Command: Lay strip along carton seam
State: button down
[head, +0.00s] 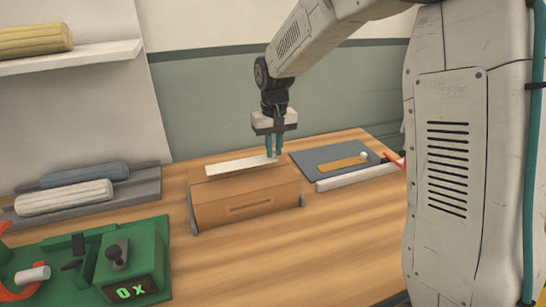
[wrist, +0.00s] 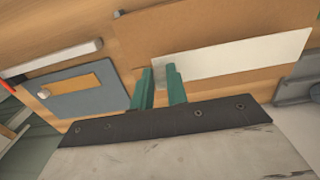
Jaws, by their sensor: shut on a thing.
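The brown carton (head: 246,205) sits on the wooden table between metal holders. The pale white strip (head: 235,166) lies lengthwise over the carton's top, near its back edge. In the wrist view, the strip (wrist: 235,56) stretches right across the brown carton top (wrist: 210,28). My gripper (head: 274,154) points down at the strip's right end in the head view. Its green fingers (wrist: 160,78) are shut on that end of the strip. I cannot tell whether the strip touches the carton along its whole length. The seam beneath it is not visible.
A blue-grey mat (head: 318,155) with an orange strip (head: 342,163) and a white bar (head: 350,178) lie right of the carton. A grey tray (head: 140,189) with rolls (head: 65,197) and a green fixture (head: 152,235) stand left. The table front is clear.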

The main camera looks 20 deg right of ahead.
jog(key=shift+w+a+f, duration=0.1)
jog(key=shift+w, duration=0.35)
jog(key=shift+s+f, duration=0.1)
jog(key=shift+f, duration=1.6)
jog(key=shift+f, duration=0.15)
jog(key=c, duration=1.4)
grip_release()
